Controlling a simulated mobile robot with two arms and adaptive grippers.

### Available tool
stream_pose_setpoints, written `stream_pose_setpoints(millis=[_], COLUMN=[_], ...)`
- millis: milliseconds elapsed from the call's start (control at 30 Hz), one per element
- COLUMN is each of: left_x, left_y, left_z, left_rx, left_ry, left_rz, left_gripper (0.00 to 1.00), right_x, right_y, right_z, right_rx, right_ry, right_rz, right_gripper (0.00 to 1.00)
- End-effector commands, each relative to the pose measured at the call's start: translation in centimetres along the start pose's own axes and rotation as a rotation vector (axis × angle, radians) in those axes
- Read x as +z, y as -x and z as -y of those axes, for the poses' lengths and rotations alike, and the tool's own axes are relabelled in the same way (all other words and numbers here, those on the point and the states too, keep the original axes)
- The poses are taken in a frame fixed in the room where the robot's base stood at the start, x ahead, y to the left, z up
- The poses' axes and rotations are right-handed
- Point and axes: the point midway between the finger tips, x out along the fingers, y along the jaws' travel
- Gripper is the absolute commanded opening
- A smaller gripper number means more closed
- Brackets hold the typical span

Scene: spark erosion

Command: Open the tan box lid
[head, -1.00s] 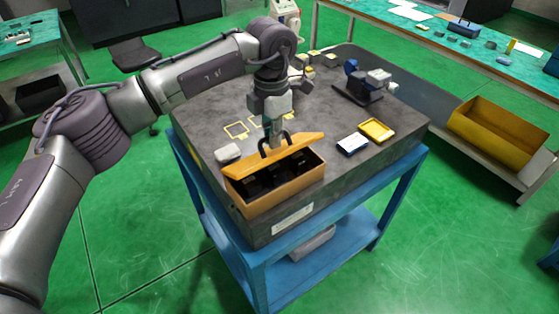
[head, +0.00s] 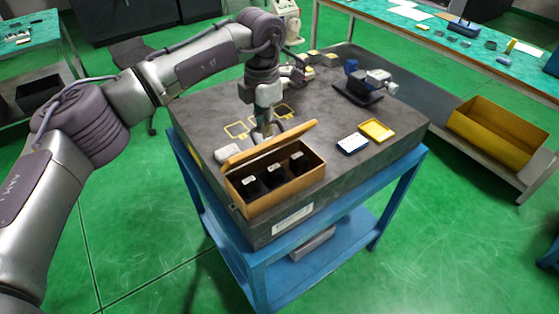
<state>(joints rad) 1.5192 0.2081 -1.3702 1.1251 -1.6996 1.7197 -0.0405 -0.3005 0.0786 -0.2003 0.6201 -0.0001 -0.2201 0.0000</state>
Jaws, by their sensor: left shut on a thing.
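The tan box (head: 285,193) stands near the front edge of the dark stone slab. Its lid (head: 268,146) is tilted up along the far side, and the inside is open to view. Several black items with pale tops (head: 250,186) stand in a row inside. My left gripper (head: 263,134) points down just behind the raised lid. Its fingertips and the lid's handle are partly hidden by the lid; it appears shut on the lid's handle. My right gripper is not in view.
The slab (head: 210,108) sits on a blue stand (head: 262,265). A pale block (head: 227,153) is left of the box. A yellow tray (head: 377,130), a blue-edged tray (head: 352,143) and a dark vise-like device (head: 360,88) are to the right. Yellow outlines mark the slab behind.

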Motion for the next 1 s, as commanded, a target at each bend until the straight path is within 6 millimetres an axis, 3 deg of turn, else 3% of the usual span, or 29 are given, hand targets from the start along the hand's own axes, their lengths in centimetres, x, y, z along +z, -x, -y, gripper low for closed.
stream_pose_setpoints(millis=[1000], left_x=[0.0], left_y=[0.0], left_z=[-2.2], left_rx=[0.0], left_ry=[0.002], left_rz=[0.0], left_gripper=[0.0], right_x=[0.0], right_y=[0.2], right_z=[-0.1], right_rx=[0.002], right_ry=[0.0], right_rz=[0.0], right_gripper=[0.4])
